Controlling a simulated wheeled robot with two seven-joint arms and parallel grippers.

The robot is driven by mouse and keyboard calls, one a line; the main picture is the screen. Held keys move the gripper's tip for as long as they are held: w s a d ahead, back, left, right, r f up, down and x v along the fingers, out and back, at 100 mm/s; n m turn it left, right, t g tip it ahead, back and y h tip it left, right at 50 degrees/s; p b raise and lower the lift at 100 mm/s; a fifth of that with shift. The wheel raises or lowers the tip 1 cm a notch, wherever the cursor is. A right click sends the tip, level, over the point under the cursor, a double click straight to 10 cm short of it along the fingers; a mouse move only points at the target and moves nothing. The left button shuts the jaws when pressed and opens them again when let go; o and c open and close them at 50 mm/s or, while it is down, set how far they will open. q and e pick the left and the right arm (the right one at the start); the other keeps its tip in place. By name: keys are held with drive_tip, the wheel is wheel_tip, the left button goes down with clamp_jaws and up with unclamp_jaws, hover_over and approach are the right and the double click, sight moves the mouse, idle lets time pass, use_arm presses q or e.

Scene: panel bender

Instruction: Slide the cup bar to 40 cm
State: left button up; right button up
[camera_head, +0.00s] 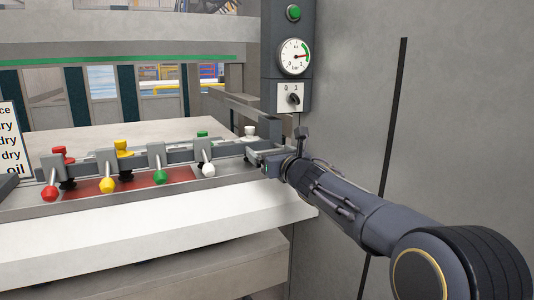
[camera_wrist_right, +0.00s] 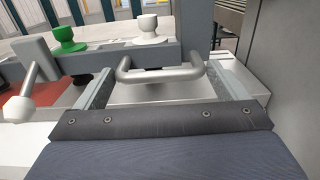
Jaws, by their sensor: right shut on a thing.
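The cup bar (camera_head: 136,161) is a long grey bar across the machine's bed in the head view. It carries clamp-like fittings with levers tipped red (camera_head: 49,193), yellow (camera_head: 107,185), green (camera_head: 160,176) and white (camera_head: 208,170). My right gripper (camera_head: 264,160) is at the bar's right end. In the right wrist view the bar (camera_wrist_right: 105,62) has a U-shaped metal handle (camera_wrist_right: 165,75). My right gripper (camera_wrist_right: 160,90) is shut on this handle, one finger on each side. A centimetre scale is not readable. My left gripper is not in view.
A red mat (camera_head: 135,182) lies under the bar. A grey panel with a pressure gauge (camera_head: 294,56), a green button (camera_head: 293,13) and a 0/1 switch (camera_head: 294,98) stands behind my right gripper. A grey wall (camera_head: 460,110) is at the right. A sign (camera_head: 9,140) is at the left edge.

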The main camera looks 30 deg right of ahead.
drive_tip(key=o, duration=1.1)
drive_tip(key=shift+s+a+f, duration=0.1)
drive_tip(key=shift+s+f, duration=0.05)
drive_tip(key=shift+c, duration=0.2)
drive_tip(key=s+b, duration=0.6)
drive_tip(key=s, duration=0.2)
drive_tip(key=shift+a+b, duration=0.3)
drive_tip(key=shift+a, duration=0.1)
drive_tip(key=shift+s, duration=0.1)
